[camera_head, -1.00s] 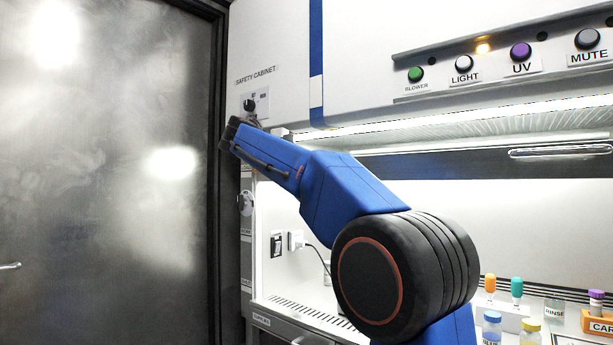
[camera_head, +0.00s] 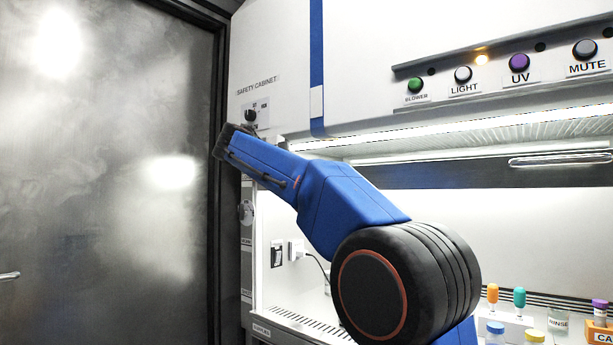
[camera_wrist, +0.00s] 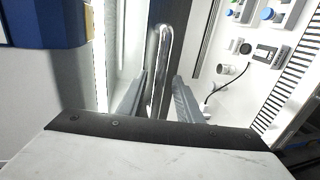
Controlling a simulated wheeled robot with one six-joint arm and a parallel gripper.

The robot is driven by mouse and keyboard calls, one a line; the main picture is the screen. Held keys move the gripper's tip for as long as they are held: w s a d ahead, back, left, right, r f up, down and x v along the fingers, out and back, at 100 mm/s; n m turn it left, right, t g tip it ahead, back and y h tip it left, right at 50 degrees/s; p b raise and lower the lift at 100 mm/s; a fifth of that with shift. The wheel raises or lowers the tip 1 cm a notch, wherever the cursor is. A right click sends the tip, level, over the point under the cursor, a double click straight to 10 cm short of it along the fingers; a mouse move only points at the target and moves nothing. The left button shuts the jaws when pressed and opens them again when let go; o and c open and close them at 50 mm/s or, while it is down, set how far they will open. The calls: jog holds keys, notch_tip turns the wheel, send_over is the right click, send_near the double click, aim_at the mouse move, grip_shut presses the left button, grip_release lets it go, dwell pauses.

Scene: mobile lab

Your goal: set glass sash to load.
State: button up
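The glass sash's dark lower rail (camera_head: 450,176) spans the cabinet front, with a chrome handle (camera_head: 560,159) along its right part in the head view. Open space shows below the rail. In the wrist view a chrome bar handle (camera_wrist: 161,60) stands between the two grey fingers of my gripper (camera_wrist: 159,92). The fingers are apart, with a narrow gap seen on each side of the bar; I cannot tell whether either touches it. In the head view my blue arm hides the rail's left part, and my gripper cannot be made out.
The safety cabinet has a button row with a green blower button (camera_head: 415,85). Small labels (camera_head: 246,213) on the left post are unreadable. Capped vials (camera_head: 519,300) and bottles stand inside at right. A plug (camera_head: 296,249) with a cable is on the inner wall. A metal door (camera_head: 100,180) stands left.

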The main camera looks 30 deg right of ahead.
jog(key=v, duration=1.5)
jog(key=shift+a, duration=0.2)
